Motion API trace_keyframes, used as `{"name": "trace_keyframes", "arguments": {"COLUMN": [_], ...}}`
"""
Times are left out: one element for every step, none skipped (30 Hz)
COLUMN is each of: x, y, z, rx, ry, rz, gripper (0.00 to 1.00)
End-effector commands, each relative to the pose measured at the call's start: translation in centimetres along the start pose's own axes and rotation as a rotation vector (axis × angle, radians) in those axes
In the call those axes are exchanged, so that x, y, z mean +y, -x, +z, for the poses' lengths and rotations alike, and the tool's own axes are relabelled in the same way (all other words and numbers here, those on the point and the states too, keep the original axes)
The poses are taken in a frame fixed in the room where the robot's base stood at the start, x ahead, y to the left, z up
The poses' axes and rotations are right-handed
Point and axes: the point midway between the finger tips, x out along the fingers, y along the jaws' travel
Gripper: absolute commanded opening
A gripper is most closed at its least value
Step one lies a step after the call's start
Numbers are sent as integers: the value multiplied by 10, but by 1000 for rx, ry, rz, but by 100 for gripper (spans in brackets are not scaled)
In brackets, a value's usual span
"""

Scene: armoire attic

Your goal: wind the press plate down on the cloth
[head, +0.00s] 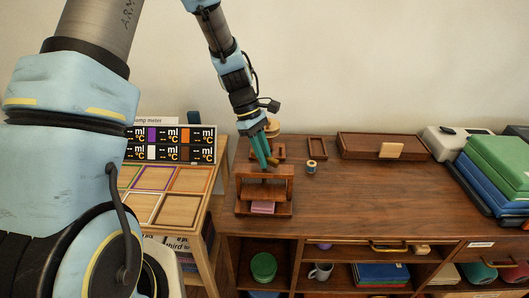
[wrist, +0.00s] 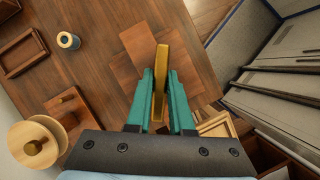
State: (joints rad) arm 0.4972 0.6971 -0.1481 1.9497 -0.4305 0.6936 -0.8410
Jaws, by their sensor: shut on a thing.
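The wooden press (head: 279,172) stands near the left end of the cabinet top. A folded pink cloth (head: 263,208) lies low inside its frame, showing at the front. My gripper (head: 267,163) is above the press's top beam, pointing down. In the wrist view, the teal fingers (wrist: 163,100) are shut on a brass handle bar (wrist: 162,62), which extends past the fingertips over the press top (wrist: 135,45). The press plate is hard to make out under the beam, and I cannot tell its gap to the cloth.
A thread spool (head: 311,167) stands right of the press. A small tray (head: 318,148) and a long wooden box (head: 370,146) lie behind. A round wooden stand (wrist: 38,142) is close beside my gripper. The right middle of the top is clear.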

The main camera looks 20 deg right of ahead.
Motion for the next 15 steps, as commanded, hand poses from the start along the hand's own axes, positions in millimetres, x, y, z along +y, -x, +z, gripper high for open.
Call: {"name": "trace_keyframes", "arguments": {"x": [0,0,0,0,0,0,0,0,0,0,0,0,0,0,0], "y": [1,1,1,1,1,1,1,1,0,0,0,0,0,0,0], "z": [1,1,1,1,0,0,0,0,0,0,0,0,0,0,0], "rx": [0,0,0,0,0,0,0,1,0,0,1,0,0,0,1], "ry": [-42,-69,-104,-130,-156,-191,-218,-245,-279,-306,-333,-366,-393,-417,-452], "rz": [-19,-30,-45,-56,-66,-81,-91,-102,-117,-129,-139,-153,-165,-174,-188], "gripper": [0,0,0,0,0,0,0,0,0,0,0,0,0,0,0]}}
